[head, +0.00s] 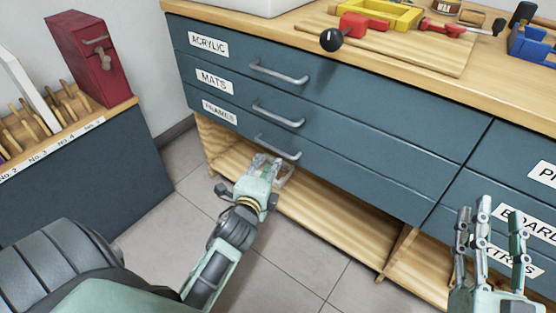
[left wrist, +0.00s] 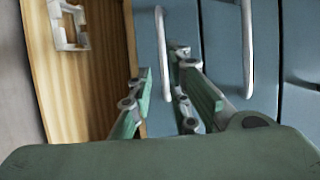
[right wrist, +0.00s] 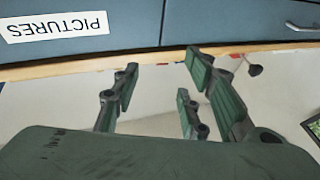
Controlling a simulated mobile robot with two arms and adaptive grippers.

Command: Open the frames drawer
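The frames drawer (head: 330,180) is the lowest blue drawer in the left column, with a "FRAMES" label (head: 220,113). Its front looks flush with the drawers above, so it appears shut. Its grey bar handle (head: 277,147) also shows in the left wrist view (left wrist: 162,50). My left gripper (head: 264,163) is just below and in front of this handle. In the left wrist view its fingers (left wrist: 162,85) are apart, with the handle lined up between them; contact cannot be told. My right gripper (head: 490,215) is open and empty, in front of the right-hand drawers.
The mats handle (head: 278,115) and acrylic handle (head: 278,73) are above. An open wooden shelf (head: 325,220) lies below, with a pale bracket-like object (left wrist: 68,25) there. Tools lie on the worktop (head: 390,85). A red box (head: 88,55) stands on the left cabinet.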

